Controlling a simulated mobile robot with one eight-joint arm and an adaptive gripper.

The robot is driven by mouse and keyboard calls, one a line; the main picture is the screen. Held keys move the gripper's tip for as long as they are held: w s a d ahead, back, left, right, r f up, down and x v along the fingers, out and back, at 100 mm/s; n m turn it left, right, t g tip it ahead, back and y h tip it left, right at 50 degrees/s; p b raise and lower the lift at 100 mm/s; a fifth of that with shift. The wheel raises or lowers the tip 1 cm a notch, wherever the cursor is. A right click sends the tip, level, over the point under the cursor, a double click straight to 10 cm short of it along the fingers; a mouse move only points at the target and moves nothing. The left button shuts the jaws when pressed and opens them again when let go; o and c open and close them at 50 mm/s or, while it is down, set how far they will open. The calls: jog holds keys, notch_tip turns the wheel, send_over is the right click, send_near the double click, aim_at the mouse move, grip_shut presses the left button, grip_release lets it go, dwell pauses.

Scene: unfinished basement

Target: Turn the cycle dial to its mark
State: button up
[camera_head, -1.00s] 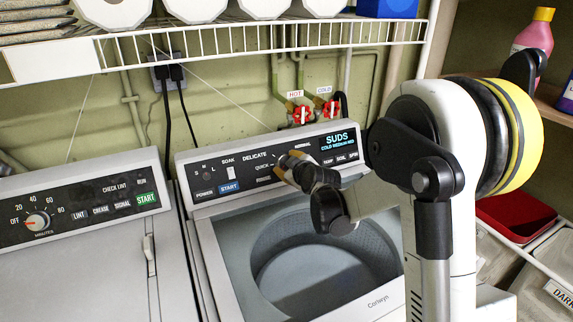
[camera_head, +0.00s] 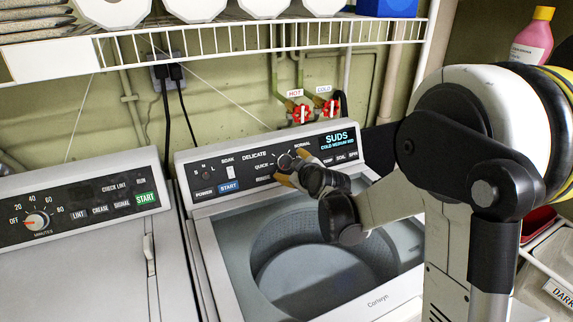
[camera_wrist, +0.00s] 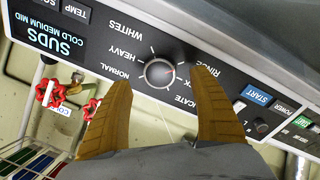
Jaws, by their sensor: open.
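The cycle dial (camera_head: 285,162) is a small round knob on the washer's black control panel (camera_head: 260,184). In the wrist view the dial (camera_wrist: 159,73) looks grey, and the panel appears upside down. Labels around it include NORMAL, HEAVY, WHITES and DELICATE. I cannot clearly tell which label its pointer faces. My gripper (camera_head: 294,168) is open in front of the dial. In the wrist view its two tan fingers (camera_wrist: 162,79) stand on either side of the dial, with visible gaps and no clear contact.
The washer's open tub (camera_head: 325,262) lies below the panel. A dryer (camera_head: 80,255) stands to the left. Red hot and cold valves (camera_head: 301,114) and a white wire shelf (camera_head: 250,40) are behind and above. A pink bottle (camera_head: 533,38) stands at the upper right.

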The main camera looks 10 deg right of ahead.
jog(key=v, duration=0.7)
jog(key=shift+s, duration=0.35)
jog(key=shift+r, duration=0.15)
jog(key=s+f+m+g+h, duration=0.1)
jog(key=s+m+g, duration=0.5)
jog(key=s, duration=2.3)
jog(key=a+m, duration=0.1)
jog(key=m, duration=0.1)
jog(key=shift+s+f+m+g, duration=0.3)
jog(key=shift+f, duration=0.1)
jog(key=shift+c, duration=0.6)
